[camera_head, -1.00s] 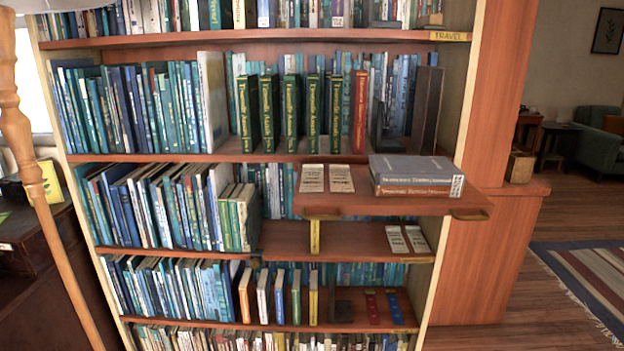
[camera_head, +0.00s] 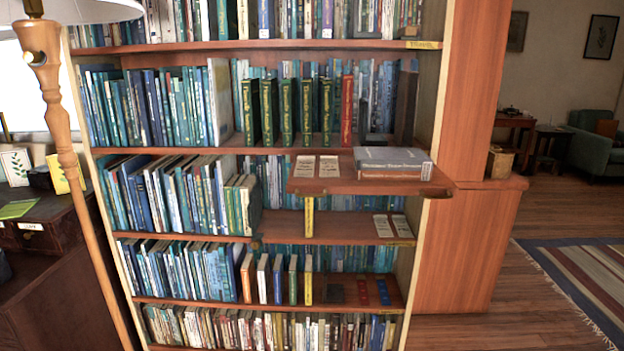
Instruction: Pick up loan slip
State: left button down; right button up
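Two pale printed slips lie side by side on the pull-out shelf, a left one (camera_head: 305,166) and a right one (camera_head: 329,166). Two more pale slips lie on the shelf below, a left one (camera_head: 383,226) and a right one (camera_head: 402,226). The print is too small to read, so I cannot tell which is the loan slip. The pull-out shelf (camera_head: 350,186) juts forward from the bookcase. A grey book on a brown one (camera_head: 393,163) lies on it, to the right of the upper slips. Neither gripper shows.
A floor lamp (camera_head: 62,130) stands at the left, beside a dark cabinet (camera_head: 40,240). Open wooden floor (camera_head: 480,300) and a striped rug (camera_head: 590,275) are at the right.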

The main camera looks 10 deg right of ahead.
aim_at(306, 165)
jog(key=z, duration=0.25)
jog(key=k, duration=0.45)
jog(key=u, duration=1.15)
jog(key=i, duration=1.25)
jog(key=z, duration=1.1)
jog(key=i, duration=0.85)
jog(key=z, duration=0.85)
